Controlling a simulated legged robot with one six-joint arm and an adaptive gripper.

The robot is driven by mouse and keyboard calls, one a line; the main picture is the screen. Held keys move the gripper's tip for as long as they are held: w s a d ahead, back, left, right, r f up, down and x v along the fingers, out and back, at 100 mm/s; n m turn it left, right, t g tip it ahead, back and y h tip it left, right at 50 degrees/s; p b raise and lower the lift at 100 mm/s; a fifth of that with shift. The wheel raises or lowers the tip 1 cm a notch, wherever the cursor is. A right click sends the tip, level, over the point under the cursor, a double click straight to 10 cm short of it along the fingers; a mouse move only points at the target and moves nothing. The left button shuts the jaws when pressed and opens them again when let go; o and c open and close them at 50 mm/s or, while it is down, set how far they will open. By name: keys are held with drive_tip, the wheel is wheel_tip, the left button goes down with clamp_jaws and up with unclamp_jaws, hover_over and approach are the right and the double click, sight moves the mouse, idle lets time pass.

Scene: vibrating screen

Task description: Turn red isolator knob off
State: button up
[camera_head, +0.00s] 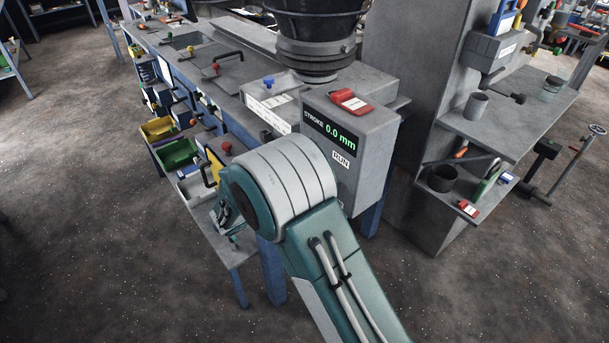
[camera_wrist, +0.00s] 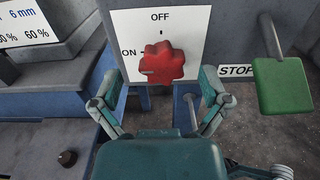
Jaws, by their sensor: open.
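The red isolator knob (camera_wrist: 162,64) is a lobed knob on a white plate (camera_wrist: 197,22) in the wrist view. OFF is printed above it and ON to its left. Which mark the knob points to is not clear to me. My gripper (camera_wrist: 159,78) is open, with one teal finger to the left of the knob and one to the right. The knob shows between and beyond the fingertips, and I see no clear contact.
A green paddle (camera_wrist: 282,86) on a grey arm hangs right of the knob, near a STOP label (camera_wrist: 238,71). The head view shows a control box (camera_head: 367,160) reading "STROKE 0.0 mm" and "RUN", and a shelf (camera_head: 480,132) at right. Floor is open at lower left.

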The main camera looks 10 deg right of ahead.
drive_tip(key=shift+x, duration=0.95)
drive_tip(key=c, duration=1.2)
